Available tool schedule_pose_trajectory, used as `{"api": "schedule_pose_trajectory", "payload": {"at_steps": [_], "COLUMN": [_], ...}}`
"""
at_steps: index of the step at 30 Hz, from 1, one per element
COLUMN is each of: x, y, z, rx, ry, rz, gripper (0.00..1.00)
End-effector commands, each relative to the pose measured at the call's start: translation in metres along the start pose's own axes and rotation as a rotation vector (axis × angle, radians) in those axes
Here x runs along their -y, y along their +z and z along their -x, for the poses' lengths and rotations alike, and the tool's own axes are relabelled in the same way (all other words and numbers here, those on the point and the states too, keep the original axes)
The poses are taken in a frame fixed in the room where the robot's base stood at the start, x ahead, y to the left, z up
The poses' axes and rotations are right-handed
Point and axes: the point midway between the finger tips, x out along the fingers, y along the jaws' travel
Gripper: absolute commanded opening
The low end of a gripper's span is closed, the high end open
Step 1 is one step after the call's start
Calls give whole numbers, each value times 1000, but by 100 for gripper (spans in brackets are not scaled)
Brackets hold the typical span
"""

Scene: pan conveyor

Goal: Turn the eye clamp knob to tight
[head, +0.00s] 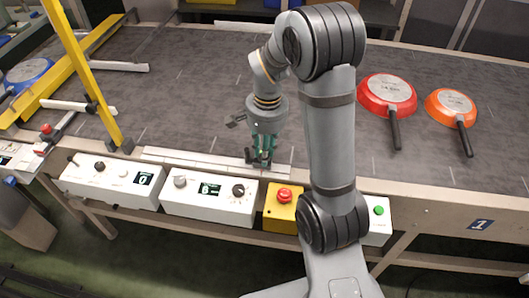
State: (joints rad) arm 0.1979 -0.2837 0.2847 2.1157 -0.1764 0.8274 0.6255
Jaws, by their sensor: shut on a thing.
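My gripper (261,158) points down at the near side rail of the conveyor, just behind the white control boxes. Its fingers are shut on a small dark thing at the rail, which I take to be the eye clamp knob. The fingers hide most of it, so its turn position and any tight mark cannot be read. A small dark piece (236,120) shows just left of my wrist; I cannot tell whether it belongs to the eye.
The control boxes (208,203) carry knobs and displays along the front. A yellow box with a red button (284,195) stands right of them. Red (387,92) and orange (451,105) pans lie on the belt at right. A yellow frame (85,75) stands at left.

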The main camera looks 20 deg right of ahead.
Motion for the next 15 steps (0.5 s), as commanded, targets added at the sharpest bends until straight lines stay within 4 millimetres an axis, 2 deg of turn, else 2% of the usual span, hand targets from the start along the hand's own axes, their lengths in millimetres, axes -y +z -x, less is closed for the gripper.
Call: {"api": "schedule_pose_trajectory", "payload": {"at_steps": [11,12,15], "x": [0,0,0], "y": [1,1,1], "z": [0,0,0], "rx": [1,1,1], "ry": [0,0,0], "rz": [-4,-4,-3], "gripper": [0,24,30]}}
